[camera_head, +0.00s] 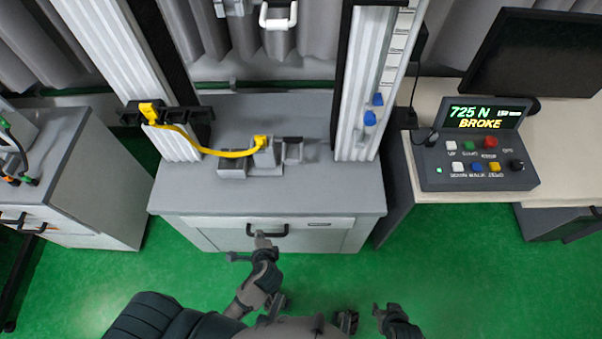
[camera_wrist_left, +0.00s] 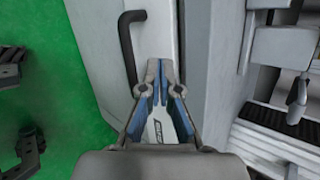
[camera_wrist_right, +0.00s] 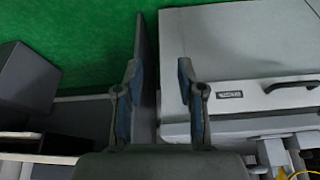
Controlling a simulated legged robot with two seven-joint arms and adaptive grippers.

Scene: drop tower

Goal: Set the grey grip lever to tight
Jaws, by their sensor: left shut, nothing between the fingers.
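The grey grip block (camera_head: 235,166) sits on the machine's grey bed, with a yellow piece at its top. Grey grip parts also show at the right of the left wrist view, with a small upright grey lever (camera_wrist_left: 297,92) on them; whether it is set tight I cannot tell. My left gripper (camera_head: 262,238) is shut and empty, in front of the drawer front just below its black handle (camera_head: 268,231). In the left wrist view its fingertips (camera_wrist_left: 160,66) are beside the handle, apart from the lever. My right gripper (camera_head: 378,309) is open and empty, low over the green floor.
A yellow strap (camera_head: 190,143) runs from a black crossbar (camera_head: 185,114) to the grip block. White columns (camera_head: 372,75) stand on both sides of the bed. A control box (camera_head: 475,150) at right reads "725 N BROKE". A grey cabinet (camera_head: 85,190) stands at left.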

